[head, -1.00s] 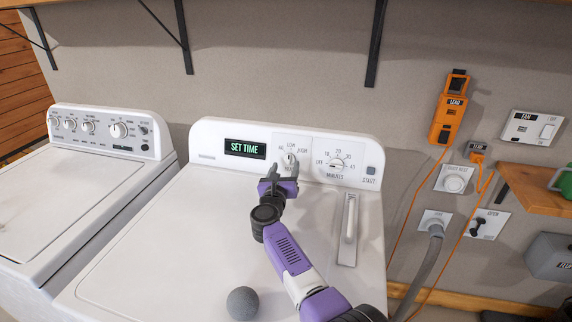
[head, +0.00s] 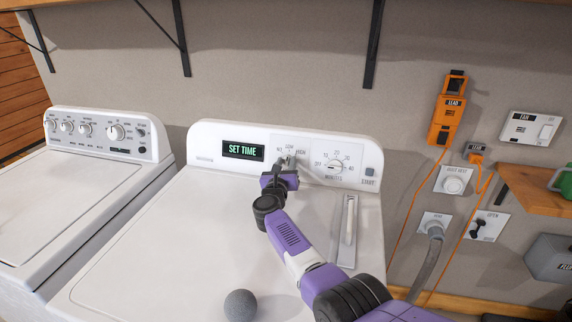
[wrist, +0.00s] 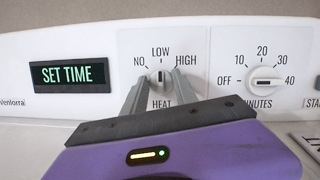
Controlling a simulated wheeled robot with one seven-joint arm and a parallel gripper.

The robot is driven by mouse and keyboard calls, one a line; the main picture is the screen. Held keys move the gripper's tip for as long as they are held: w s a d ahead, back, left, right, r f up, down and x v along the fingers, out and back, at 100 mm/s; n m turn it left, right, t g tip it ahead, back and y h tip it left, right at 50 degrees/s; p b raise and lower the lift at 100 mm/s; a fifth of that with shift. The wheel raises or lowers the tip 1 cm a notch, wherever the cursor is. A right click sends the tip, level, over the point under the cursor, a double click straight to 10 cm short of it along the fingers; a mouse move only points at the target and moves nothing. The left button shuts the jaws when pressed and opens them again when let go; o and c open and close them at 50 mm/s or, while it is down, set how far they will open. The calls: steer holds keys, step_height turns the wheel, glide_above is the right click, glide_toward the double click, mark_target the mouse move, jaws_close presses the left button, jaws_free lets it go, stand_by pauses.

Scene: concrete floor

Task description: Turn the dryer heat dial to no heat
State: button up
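The dryer heat dial (wrist: 160,77) is a small white knob on the dryer's panel, labelled NO, LOW and HIGH. Its dark mark points up towards LOW in the wrist view. My gripper (wrist: 159,82) has its two grey fingers on either side of the dial, with a small gap seeming to show around the knob. In the head view my gripper (head: 285,162) reaches up to the panel and partly hides the dial. Whether a finger touches the knob cannot be told.
The minutes dial (wrist: 265,83) is to the right and the SET TIME display (wrist: 69,75) to the left. A grey ball (head: 240,305) and a handle plate (head: 348,232) are on the dryer top. The washer (head: 75,190) stands left.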

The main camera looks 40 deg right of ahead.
jaws_close()
steer(key=shift+n, duration=0.5)
steer(key=n+p, duration=0.1)
steer(key=n+t+y+p, duration=0.1)
steer(key=n, duration=0.1)
steer(key=n+y+p, duration=0.1)
steer(key=n+p, duration=0.1)
steer(key=shift+s+r, duration=0.1)
steer(key=shift+r, duration=0.15)
steer(key=n+y+p, duration=0.1)
steer(key=n+p, duration=0.1)
steer(key=n, duration=0.1)
steer(key=shift+d+f+n+p, duration=0.1)
steer(key=shift+n+p, duration=0.2)
steer(key=shift+p, duration=0.05)
steer(key=shift+f+n+y+p, duration=0.1)
steer(key=shift+n+y+p, duration=0.2)
steer(key=shift+n+p, duration=0.25)
steer(key=o, duration=1.1)
jaws_free()
